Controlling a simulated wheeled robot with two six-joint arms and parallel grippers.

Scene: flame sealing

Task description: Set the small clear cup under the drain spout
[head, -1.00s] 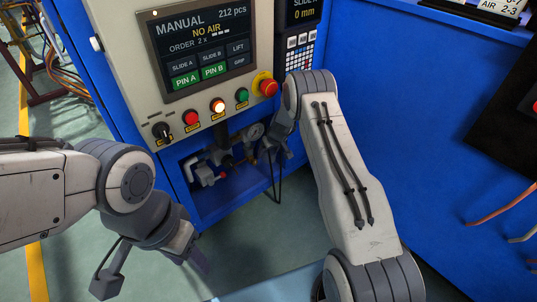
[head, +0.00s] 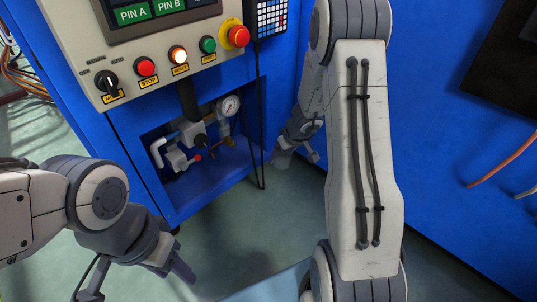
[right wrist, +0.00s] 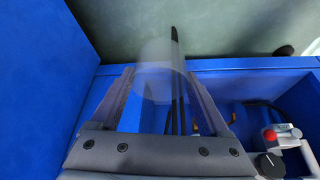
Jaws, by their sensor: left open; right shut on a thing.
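The small clear cup (right wrist: 160,68) is between the fingers of my right gripper (right wrist: 167,85) in the right wrist view, and the gripper is shut on it. In the head view my right gripper (head: 293,145) is at the right edge of the cabinet recess, with the cup (head: 283,160) faint at its tip. Inside the recess, a thin brass fitting (head: 213,150) shows below the gauge; I cannot tell for certain that it is the drain spout. It is left of the cup and apart from it. My left gripper (head: 140,278) is open and empty at lower left.
The blue recess (head: 205,188) holds a pressure gauge (head: 231,105), grey valve bodies and a red-tipped part (head: 197,157). A black cable (head: 258,130) hangs between the gauge and my right gripper. The control panel (head: 160,70) is above. The floor in front is clear.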

